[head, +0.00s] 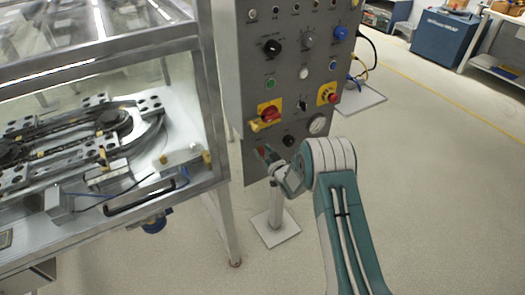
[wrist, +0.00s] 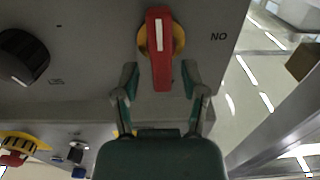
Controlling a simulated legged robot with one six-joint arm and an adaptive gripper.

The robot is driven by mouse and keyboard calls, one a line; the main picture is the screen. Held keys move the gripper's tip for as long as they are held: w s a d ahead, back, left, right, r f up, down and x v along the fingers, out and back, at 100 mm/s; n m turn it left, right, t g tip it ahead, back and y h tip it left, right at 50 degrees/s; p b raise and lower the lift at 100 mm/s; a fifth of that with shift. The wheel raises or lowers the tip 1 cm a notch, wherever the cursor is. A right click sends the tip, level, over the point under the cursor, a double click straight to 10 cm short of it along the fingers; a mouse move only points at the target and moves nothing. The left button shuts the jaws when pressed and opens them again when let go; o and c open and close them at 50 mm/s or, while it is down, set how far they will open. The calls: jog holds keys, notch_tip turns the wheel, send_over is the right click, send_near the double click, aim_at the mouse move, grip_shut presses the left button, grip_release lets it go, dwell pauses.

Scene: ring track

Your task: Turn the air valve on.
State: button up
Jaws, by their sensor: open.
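The air valve (wrist: 161,55) looks to be the red handle with a white stripe on a round yellow base, low on the grey control panel. In the wrist view it stands upright in the picture, with an inverted "ON" label to its right. In the head view a red part of it (head: 262,151) shows at the panel's lower left, partly hidden by my gripper (head: 268,157). My gripper is open. In the wrist view its fingertips (wrist: 160,78) stand on either side of the handle's lower end, with gaps visible. Contact with it is not visible.
A glazed metal machine enclosure (head: 212,110) stands close at left. Floor at right is clear.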

jog(key=shift+a, duration=0.25)
grip_shut()
jog(key=shift+w+d+m, duration=0.1)
jog(key=shift+m, duration=0.2)
jog(key=m, duration=0.3)
jog(key=shift+w+d+f+m, duration=0.15)
jog(key=shift+w+d+m, duration=0.05)
jog(key=shift+d+m, duration=0.2)
jog(key=m, duration=0.4)
jog(key=shift+w+d+f+m, duration=0.25)
jog(key=shift+d+m, duration=0.05)
jog(key=shift+w+d+f+m, duration=0.15)
jog(key=shift+f+m, duration=0.15)
jog(key=shift+m, duration=1.2)
jog(key=shift+d+f+m, duration=0.1)
jog(key=shift+f+m, duration=0.25)
jog(key=shift+m, duration=1.15)
jog(key=shift+w+d+f+m, duration=0.15)
jog(key=shift+f+m, duration=0.15)
jog(key=shift+m, duration=1.2)
jog(key=shift+s, duration=0.15)
